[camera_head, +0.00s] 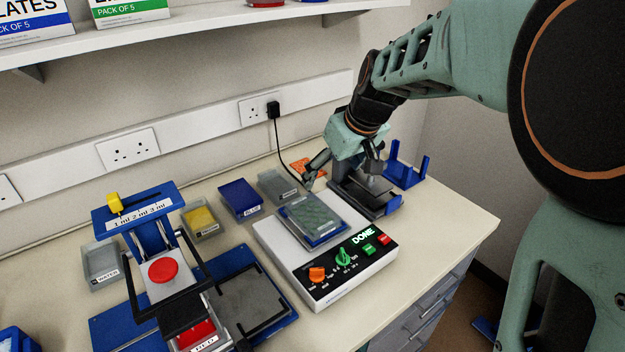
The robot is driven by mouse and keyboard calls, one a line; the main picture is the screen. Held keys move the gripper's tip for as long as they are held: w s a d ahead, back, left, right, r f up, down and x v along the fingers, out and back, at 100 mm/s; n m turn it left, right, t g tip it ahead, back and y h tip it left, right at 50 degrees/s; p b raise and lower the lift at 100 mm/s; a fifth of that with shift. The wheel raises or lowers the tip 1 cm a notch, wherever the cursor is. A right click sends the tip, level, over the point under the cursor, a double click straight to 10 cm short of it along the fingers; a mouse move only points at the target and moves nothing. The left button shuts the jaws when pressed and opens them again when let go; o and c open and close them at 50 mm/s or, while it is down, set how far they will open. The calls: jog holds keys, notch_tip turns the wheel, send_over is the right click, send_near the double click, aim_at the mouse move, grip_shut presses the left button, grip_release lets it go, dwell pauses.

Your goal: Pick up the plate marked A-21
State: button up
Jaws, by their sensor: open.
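A clear greenish well plate (313,214) sits on the blue-edged platform of a white machine (330,282), whose display reads "DONE". I cannot read any A-21 mark on it. My gripper (344,170) is open, with its fingers spread, behind and to the right of that plate. It is over or just behind a dark grey tray-like holder (372,207) with a blue front piece. My gripper partly hides this holder, and I cannot tell what lies in it. No plate shows between the fingers.
A blue upright holder (406,170) stands at the bench's right end. Labelled tubs, grey (278,186), blue (240,198) and yellow (200,220), line the back. A blue dispenser stand (150,214) with a red button is at left. A black cable (281,145) hangs behind.

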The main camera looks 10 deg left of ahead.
notch_tip(320, 180, down, 2)
jog(key=s+a+f+g, duration=0.1)
jog(key=s+a, duration=0.1)
jog(key=s, duration=0.1)
send_over(314, 212)
jog(key=s+d, duration=0.2)
jog(key=f, duration=0.4)
jog(key=shift+a+n, duration=0.25)
jog(key=shift+n, duration=0.15)
jog(key=shift+d+p+x, duration=0.2)
jog(key=shift+p+x, duration=0.55)
jog(key=shift+x, duration=2.1)
jog(key=shift+w, duration=0.1)
jog(key=c, duration=1.4)
jog(key=shift+o, duration=0.2)
jog(key=shift+r, duration=0.1)
